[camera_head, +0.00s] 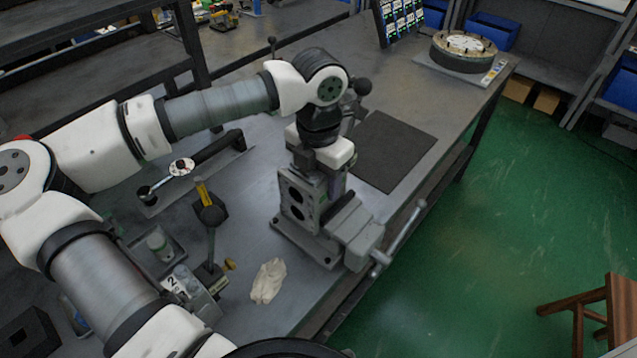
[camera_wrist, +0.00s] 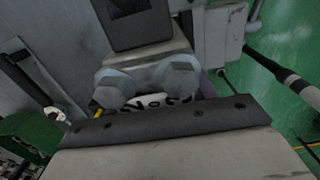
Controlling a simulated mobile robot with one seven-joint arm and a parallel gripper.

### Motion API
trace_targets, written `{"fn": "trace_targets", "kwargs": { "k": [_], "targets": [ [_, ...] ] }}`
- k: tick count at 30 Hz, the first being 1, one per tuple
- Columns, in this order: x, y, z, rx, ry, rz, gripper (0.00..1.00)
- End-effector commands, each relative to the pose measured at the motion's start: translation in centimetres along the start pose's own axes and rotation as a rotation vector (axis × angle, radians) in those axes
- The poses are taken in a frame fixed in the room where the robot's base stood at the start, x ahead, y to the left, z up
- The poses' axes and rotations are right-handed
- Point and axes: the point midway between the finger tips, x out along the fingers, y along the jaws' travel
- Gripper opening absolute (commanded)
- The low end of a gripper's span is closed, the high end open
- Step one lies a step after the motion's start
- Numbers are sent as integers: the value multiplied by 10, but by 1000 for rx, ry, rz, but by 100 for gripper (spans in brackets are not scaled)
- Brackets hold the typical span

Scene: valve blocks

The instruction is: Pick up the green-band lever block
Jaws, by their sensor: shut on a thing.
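My gripper (camera_head: 320,172) points down at the grey vise stand on the bench, right of centre in the head view. It is shut on a block that is mostly hidden by the hand and wrist. In the wrist view, two hex bolts (camera_wrist: 180,78) and a white marked label (camera_wrist: 152,101) show close in front of the camera. No green band can be made out, so I cannot tell the block's band colour. Whether the block touches the stand is hidden.
The vise (camera_head: 352,232) stands at the bench's front edge. Left of it are a yellow-banded lever piece (camera_head: 203,192), a block labelled 2 (camera_head: 192,286) with a black-knobbed lever, and a crumpled cloth (camera_head: 268,281). A dark mat (camera_head: 392,150) lies clear behind.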

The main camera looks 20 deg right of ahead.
Motion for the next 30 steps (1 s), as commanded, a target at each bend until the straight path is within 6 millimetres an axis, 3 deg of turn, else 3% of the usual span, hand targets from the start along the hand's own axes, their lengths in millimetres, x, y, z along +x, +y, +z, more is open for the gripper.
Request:
{"fn": "trace_targets", "kwargs": {
  "k": [1,5,20,26,30],
  "targets": [
    [0,0,0,0,0,0,17],
    [0,0,0,0,0,0,0],
    [-9,1,1,-2,-4,4,0],
    [-39,2,1,-3,-5,8,0],
    [-73,1,1,-3,-5,7,0]
  ]
}}
